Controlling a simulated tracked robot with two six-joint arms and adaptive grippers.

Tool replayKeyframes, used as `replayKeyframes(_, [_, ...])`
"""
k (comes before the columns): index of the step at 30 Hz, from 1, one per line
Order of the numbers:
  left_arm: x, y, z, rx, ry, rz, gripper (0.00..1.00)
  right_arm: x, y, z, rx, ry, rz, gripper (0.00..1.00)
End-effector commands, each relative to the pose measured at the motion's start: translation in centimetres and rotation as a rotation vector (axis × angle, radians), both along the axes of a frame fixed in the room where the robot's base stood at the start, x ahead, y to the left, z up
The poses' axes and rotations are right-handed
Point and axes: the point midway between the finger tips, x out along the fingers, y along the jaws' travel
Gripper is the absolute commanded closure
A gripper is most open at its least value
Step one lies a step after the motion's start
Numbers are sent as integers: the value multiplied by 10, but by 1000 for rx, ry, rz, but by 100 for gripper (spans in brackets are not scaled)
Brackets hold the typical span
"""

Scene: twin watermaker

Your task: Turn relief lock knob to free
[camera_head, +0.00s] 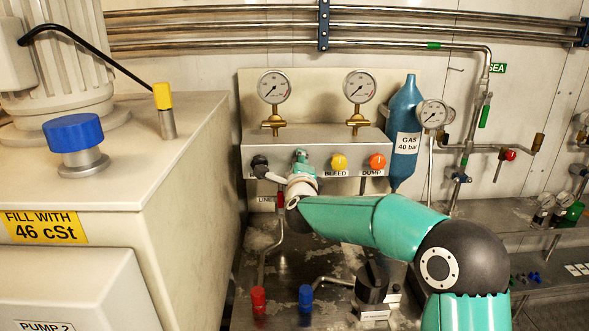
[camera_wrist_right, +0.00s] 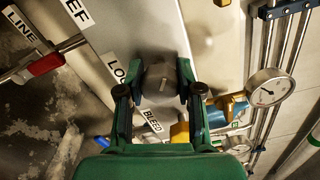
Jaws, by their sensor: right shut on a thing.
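The relief lock knob (camera_wrist_right: 160,82) is a dark grey knob with a small light mark, in the middle of the right wrist view. A partly covered label starting "LO" is beside it. My right gripper (camera_wrist_right: 160,88) is shut on this knob, with one finger on each side. In the head view my right gripper (camera_head: 300,160) is at the front of the grey valve block (camera_head: 315,142), between the black knob (camera_head: 260,162) and the yellow BLEED knob (camera_head: 339,162). It hides the lock knob there. My left gripper is not in view.
The orange DUMP knob (camera_head: 377,162) is right of BLEED. Two gauges (camera_head: 274,87) (camera_head: 360,86) stand above the block. A blue gas bottle (camera_head: 405,125) is at its right. A large pale cabinet (camera_head: 190,165) stands close on the left. A red-handled valve (camera_wrist_right: 45,64) shows in the wrist view.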

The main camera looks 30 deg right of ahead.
Motion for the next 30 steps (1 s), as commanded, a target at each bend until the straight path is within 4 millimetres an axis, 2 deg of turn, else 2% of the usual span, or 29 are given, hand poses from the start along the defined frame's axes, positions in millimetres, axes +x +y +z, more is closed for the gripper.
replayKeyframes(15, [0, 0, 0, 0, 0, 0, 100, 1, 1, 1, -379, 226, 1, 100])
replayKeyframes(30, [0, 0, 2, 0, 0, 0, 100, 0, 0, 1, -507, 303, -2, 99])
